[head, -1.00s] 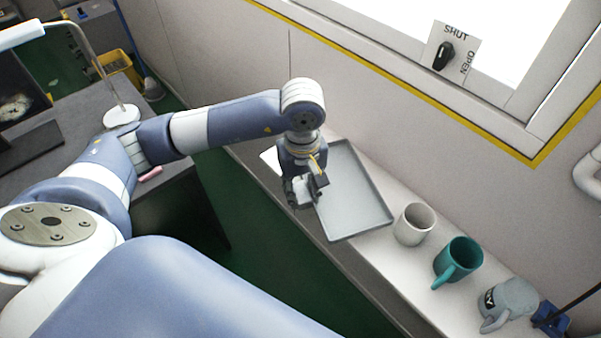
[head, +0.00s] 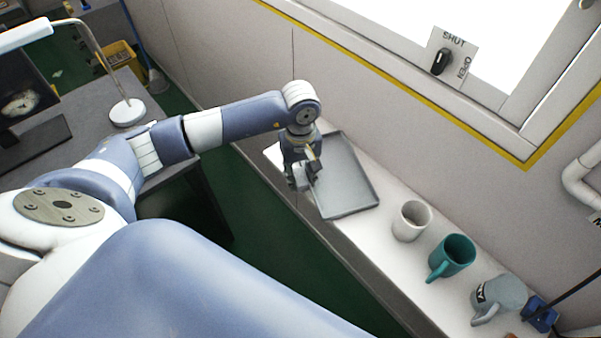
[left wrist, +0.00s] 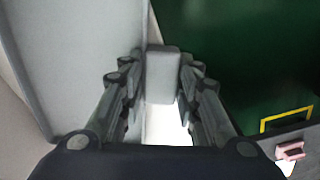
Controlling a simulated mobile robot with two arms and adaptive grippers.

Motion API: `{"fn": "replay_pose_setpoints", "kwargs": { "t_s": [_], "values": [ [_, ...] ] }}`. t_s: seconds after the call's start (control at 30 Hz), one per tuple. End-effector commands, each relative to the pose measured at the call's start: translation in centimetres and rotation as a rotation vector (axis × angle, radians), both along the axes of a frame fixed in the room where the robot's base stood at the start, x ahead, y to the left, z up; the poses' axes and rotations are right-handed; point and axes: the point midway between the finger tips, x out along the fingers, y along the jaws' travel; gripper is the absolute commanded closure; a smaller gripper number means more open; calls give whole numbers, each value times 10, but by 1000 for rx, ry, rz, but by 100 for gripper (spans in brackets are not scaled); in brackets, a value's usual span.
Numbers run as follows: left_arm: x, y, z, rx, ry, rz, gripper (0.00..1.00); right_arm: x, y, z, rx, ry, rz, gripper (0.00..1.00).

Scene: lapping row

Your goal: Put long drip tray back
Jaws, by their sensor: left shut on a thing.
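The long drip tray (head: 350,180) is a shallow grey tray with a raised rim, at the sill below the window in the head view. My left gripper (head: 304,178) is shut on its near left side. In the left wrist view the tray (left wrist: 75,60) fills the left, and a grey block (left wrist: 162,75) sits between the fingers of the left gripper (left wrist: 162,95); it looks like part of the tray. I cannot tell whether the tray touches the sill. My right gripper is not in view.
On the white sill (head: 375,240), right of the tray, stand a white mug (head: 411,222), a teal mug (head: 451,257) and a grey mug (head: 500,293). A blue object (head: 540,313) is beyond them. A desk with a lamp (head: 126,112) stands at left. Green floor lies between.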

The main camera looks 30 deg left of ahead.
Motion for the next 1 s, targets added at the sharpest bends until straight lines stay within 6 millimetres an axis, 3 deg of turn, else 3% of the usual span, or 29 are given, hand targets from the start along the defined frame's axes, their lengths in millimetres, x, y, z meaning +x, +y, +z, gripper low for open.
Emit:
{"fn": "replay_pose_setpoints", "kwargs": {
  "t_s": [0.07,0.1,0.2,0.67,1.0],
  "values": [
    [0,0,-3,0,-1,0,95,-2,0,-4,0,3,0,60],
    [0,0,-3,0,0,0,67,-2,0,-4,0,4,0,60],
    [0,0,-2,0,0,0,50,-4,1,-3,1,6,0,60],
    [1,0,5,-1,-4,0,50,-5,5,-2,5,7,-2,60],
    [1,0,75,0,-7,-1,50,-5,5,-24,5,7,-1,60]
  ]
}}
